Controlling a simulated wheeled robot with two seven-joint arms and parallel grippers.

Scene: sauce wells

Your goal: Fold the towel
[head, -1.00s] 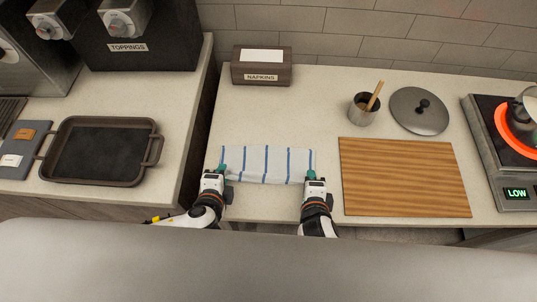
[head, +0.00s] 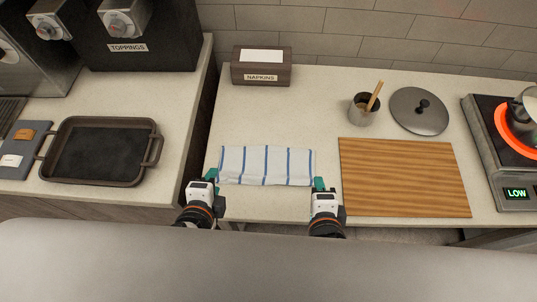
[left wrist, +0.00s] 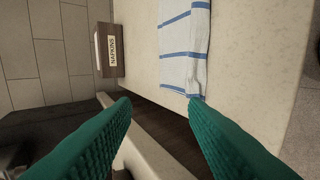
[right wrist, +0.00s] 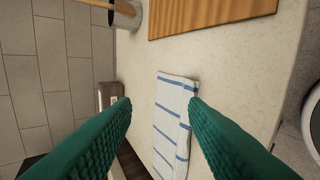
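The towel (head: 252,165) is white with blue stripes. It lies flat as a wide, short strip near the counter's front edge; the layers cannot be counted. My left gripper (head: 209,177) is just off the towel's near left corner. My right gripper (head: 320,184) is by its near right corner. In the left wrist view, the towel (left wrist: 185,45) extends beyond the two spread green fingers, with nothing held between them. In the right wrist view, the towel (right wrist: 170,128) also shows past the open, empty fingers; whether a finger touches it is unclear.
A wooden board (head: 404,178) lies close to the right of my right gripper. A napkin box (head: 262,72), a metal cup (head: 361,112) and a lid (head: 418,116) stand further back. A gap separates the left counter with the dark tray (head: 97,183). Counter behind the towel is clear.

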